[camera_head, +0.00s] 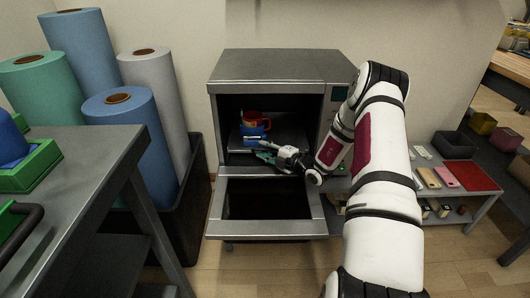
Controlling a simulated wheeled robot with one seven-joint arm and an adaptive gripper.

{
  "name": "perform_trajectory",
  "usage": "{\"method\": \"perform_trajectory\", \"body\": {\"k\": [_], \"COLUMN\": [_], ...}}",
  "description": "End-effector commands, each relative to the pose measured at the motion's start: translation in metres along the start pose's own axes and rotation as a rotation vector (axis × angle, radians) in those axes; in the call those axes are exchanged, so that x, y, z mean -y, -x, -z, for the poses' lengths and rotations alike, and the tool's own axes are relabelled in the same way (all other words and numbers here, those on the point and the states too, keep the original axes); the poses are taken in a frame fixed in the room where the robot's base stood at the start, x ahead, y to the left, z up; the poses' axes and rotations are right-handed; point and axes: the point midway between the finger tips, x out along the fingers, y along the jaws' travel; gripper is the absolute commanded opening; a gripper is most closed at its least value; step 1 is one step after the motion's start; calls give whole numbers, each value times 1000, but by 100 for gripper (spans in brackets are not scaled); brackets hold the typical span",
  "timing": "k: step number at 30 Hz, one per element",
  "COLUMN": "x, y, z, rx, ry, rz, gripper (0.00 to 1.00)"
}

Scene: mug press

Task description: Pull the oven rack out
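The oven (281,68) is a grey metal box against the wall, with its door (217,214) folded down open. Inside, a rack (289,133) shows as a grey surface. An orange-red mug (256,118) sits inside, above a blue item (252,130) that I cannot make out fully. My gripper (260,150) reaches in from the right and is at the oven's mouth, near the rack's front. My gripper covers part of the rack's front edge. I cannot tell whether its fingers touch the rack or how far apart they are.
A grey table (85,150) with green trays stands at the left. A low shelf (470,205) with small items is at the right. Floor shows in front of the oven door.

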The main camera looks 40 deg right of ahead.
Motion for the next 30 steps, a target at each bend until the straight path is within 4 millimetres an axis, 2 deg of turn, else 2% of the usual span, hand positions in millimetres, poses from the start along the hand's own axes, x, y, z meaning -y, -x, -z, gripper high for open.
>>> {"method": "perform_trajectory", "body": {"k": [8,12,23,30], "x": [0,0,0,2], "y": [-2,-1,0,14], "z": [0,0,1,14], "rx": [0,0,0,1], "ry": [0,0,-1,-5], "rz": [0,0,-1,0], "gripper": [30,0,0,0]}}
